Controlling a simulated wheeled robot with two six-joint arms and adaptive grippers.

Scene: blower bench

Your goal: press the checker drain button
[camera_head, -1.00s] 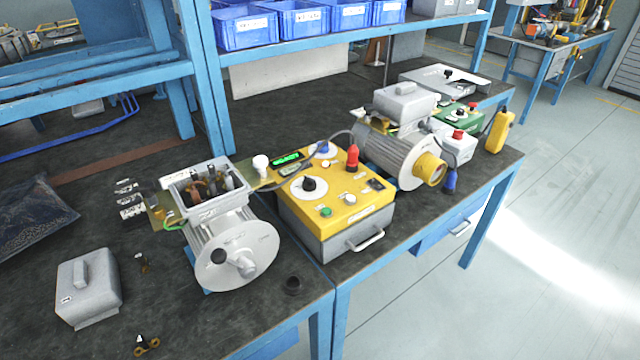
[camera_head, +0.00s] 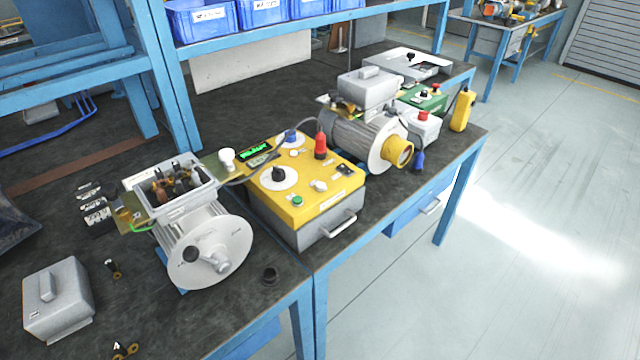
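The checker looks to be the yellow-topped grey box (camera_head: 325,202) standing on the bench in the middle of the head view. Its top carries a black knob (camera_head: 279,174) on a white dial, a blue knob (camera_head: 290,136), a red lamp or plug (camera_head: 320,146), a green button (camera_head: 297,201) and a pale button (camera_head: 318,185). A lit green display (camera_head: 256,149) is at its back left. The labels are too small to read, so I cannot tell which control is the drain button. Neither of my grippers is in view.
An open-topped motor (camera_head: 205,245) stands left of the checker, and another motor (camera_head: 372,140) with a yellow shaft end stands right. A dark cable runs behind the box. A grey cover (camera_head: 58,300) lies at the front left. The checker's front handle (camera_head: 339,227) faces the bench edge.

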